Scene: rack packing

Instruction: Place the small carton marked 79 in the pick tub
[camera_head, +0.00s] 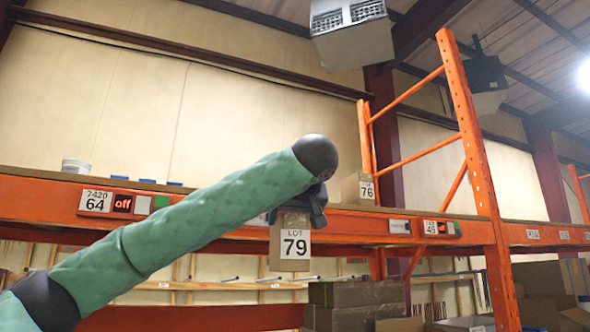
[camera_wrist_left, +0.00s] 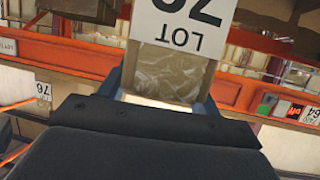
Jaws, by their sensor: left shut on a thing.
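The small carton marked 79 (camera_head: 291,262) is brown with a white LOT 79 label facing me. My left gripper (camera_head: 290,218) is shut on its upper part and holds it in front of the orange rack beam. In the left wrist view the carton (camera_wrist_left: 165,75) sits between the dark fingers of my gripper (camera_wrist_left: 163,95), its label upside down. The pick tub is not identifiable in either view. My right gripper is not in view.
Another carton marked 76 (camera_head: 359,189) stands on the orange shelf (camera_head: 345,222) to the right. An orange rack upright (camera_head: 478,170) rises beyond it. Larger brown boxes (camera_head: 355,305) are stacked low, below the held carton and to its right.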

